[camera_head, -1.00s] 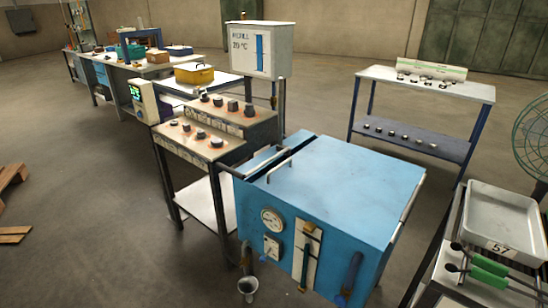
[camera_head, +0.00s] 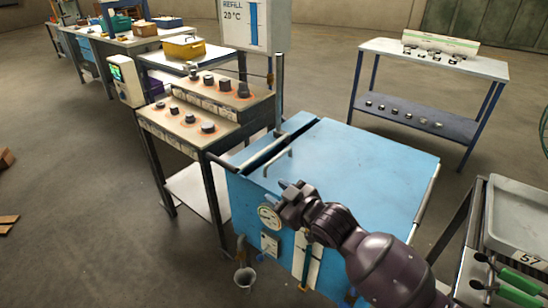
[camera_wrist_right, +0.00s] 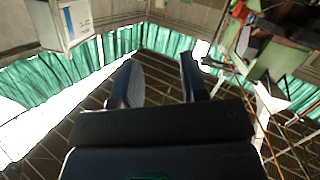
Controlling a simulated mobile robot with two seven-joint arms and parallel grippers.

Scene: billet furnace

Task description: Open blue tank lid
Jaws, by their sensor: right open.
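The blue tank (camera_head: 250,208) stands in the middle of the head view. Its flat blue lid (camera_head: 365,170) lies closed on top, with a bar handle (camera_head: 280,162) near its left edge. My right gripper (camera_head: 292,188) is open and empty. In the picture it overlaps the tank's front top edge, just below the handle and apart from it. In the right wrist view the two fingers (camera_wrist_right: 158,80) are spread with nothing between them. My left gripper is out of view.
A slanted control panel with knobs (camera_head: 190,118) stands left of the tank. A metal tray (camera_head: 518,215) and green-handled tools (camera_head: 518,288) are at the right. A white sign box (camera_head: 242,24) stands behind. Open floor lies between tank and back table (camera_head: 440,60).

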